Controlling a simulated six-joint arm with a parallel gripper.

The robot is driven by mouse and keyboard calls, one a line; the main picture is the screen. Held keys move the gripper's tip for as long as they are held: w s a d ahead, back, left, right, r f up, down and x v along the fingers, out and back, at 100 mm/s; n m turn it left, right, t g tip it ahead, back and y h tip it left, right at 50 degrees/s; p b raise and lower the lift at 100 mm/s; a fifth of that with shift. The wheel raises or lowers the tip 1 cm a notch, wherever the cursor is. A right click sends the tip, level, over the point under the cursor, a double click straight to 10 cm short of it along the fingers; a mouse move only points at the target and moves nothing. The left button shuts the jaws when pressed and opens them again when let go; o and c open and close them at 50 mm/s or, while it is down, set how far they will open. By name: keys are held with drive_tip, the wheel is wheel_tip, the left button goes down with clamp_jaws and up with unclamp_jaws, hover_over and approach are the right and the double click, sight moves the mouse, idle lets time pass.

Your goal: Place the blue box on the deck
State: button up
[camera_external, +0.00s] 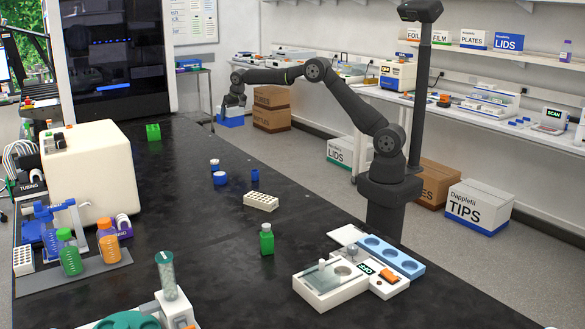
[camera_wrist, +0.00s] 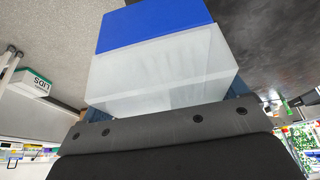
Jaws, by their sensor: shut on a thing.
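The blue box (camera_external: 231,121), blue at the bottom and whitish above, is at the far end of my arm, just right of the black bench's far edge in the external view. My gripper (camera_external: 233,102) points down at it and is shut on it. In the wrist view the box (camera_wrist: 160,62) fills the space ahead of my gripper (camera_wrist: 166,103), with dark finger parts at both its sides. Whether the box clears the floor is hard to tell. No part is labelled as the deck; the black bench top (camera_external: 185,205) is the large flat surface here.
Blue-and-white containers (camera_external: 220,178), a white rack (camera_external: 261,201) and a green bottle (camera_external: 266,239) stand nearer. Brown cartons (camera_external: 271,108) sit right of the held box. Open bench lies between the green block and the containers.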

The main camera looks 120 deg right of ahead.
drive_tip(key=w+a+r+n+t+y, duration=0.15)
drive_tip(key=w+a+n, duration=0.55)
drive_tip(key=w+a, duration=2.15)
drive_tip(key=w+a+n+t+y, duration=0.1)
drive_tip(key=w+a+n, duration=0.35)
drive_tip(key=a, duration=1.25)
drive_tip(key=w+a+n+t+y, duration=0.15)
drive_tip(key=w+a, duration=0.55)
drive_tip(key=a, duration=0.9)
drive_tip(key=s+a+n+y, duration=0.1)
drive_tip(key=s+a+n, duration=0.2)
drive_tip(key=a, duration=1.5)
drive_tip(key=s+a+n+y, duration=0.1)
drive_tip(key=s+a+n, duration=0.25)
drive_tip(key=a, duration=1.45)
drive_tip(key=s+a+n+g+y, duration=0.1)
drive_tip(key=s+a+n, duration=0.2)
drive_tip(key=s+a, duration=0.85)
drive_tip(key=s+a+n+y, duration=0.1)
drive_tip(key=s+a+n, duration=0.2)
drive_tip(key=s+a, duration=0.85)
drive_tip(key=a+f, duration=0.8)
drive_tip(key=a, duration=0.1)
drive_tip(key=a+f, duration=0.4)
drive_tip(key=a, duration=0.1)
drive_tip(key=shift+s+a+f, duration=0.25)
drive_tip(key=shift+f, duration=1.95)
